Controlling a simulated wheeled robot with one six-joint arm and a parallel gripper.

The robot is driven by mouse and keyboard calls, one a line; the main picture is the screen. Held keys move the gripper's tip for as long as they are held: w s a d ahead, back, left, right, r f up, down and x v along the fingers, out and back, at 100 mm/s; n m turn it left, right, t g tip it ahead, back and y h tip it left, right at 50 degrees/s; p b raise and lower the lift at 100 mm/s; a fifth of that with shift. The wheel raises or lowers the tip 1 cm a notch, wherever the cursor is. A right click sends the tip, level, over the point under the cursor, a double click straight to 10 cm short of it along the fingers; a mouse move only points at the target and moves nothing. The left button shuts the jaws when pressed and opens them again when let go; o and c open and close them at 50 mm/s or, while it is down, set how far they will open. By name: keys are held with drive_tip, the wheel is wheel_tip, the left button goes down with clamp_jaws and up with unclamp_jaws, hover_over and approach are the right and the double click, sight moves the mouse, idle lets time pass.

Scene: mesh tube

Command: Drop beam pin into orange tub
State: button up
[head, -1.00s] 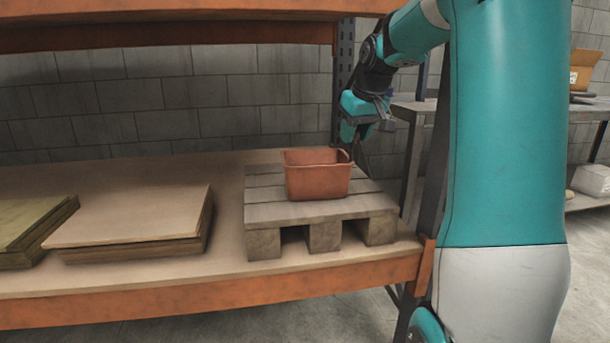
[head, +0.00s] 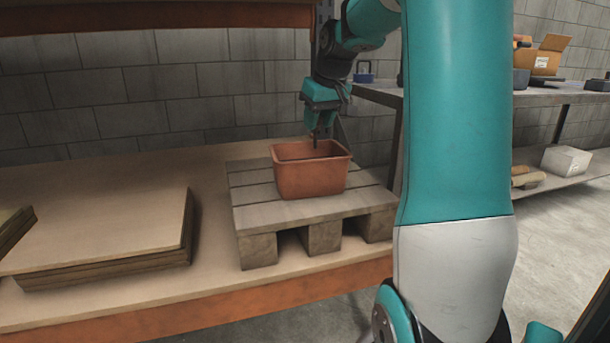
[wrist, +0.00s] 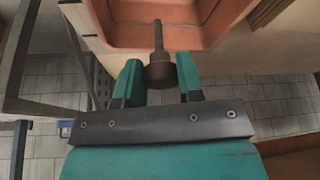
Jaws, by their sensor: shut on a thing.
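The orange tub (head: 312,178) stands upright on a wooden pallet in the head view. Its rim and part of its inside show at the top of the wrist view (wrist: 128,33). My gripper (head: 318,132) is above the tub's back rim in the head view. In the wrist view my gripper (wrist: 160,78) is shut on the beam pin (wrist: 160,70), a dark pin with a thick head between the fingers. The pin's thin shank points toward the tub and overlaps its near wall in that view. Whether they touch I cannot tell.
The pallet (head: 262,216) rests on a wooden shelf with an orange front beam (head: 230,312). Stacked boards (head: 100,235) lie to the left. An orange upper beam (head: 150,18) crosses above. A side bench (head: 470,98) with a cardboard box (head: 545,55) stands at the right.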

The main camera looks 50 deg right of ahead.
wheel_tip(320, 180, down, 5)
drive_tip(key=b, duration=0.4)
drive_tip(key=shift+f+b, duration=0.2)
drive_tip(key=shift+b, duration=0.15)
drive_tip(key=o, duration=1)
drive_tip(key=shift+r, duration=0.1)
drive_tip(key=p, duration=0.4)
approach(316, 146)
drive_tip(key=shift+w+f, duration=0.1)
drive_tip(key=shift+f, duration=0.3)
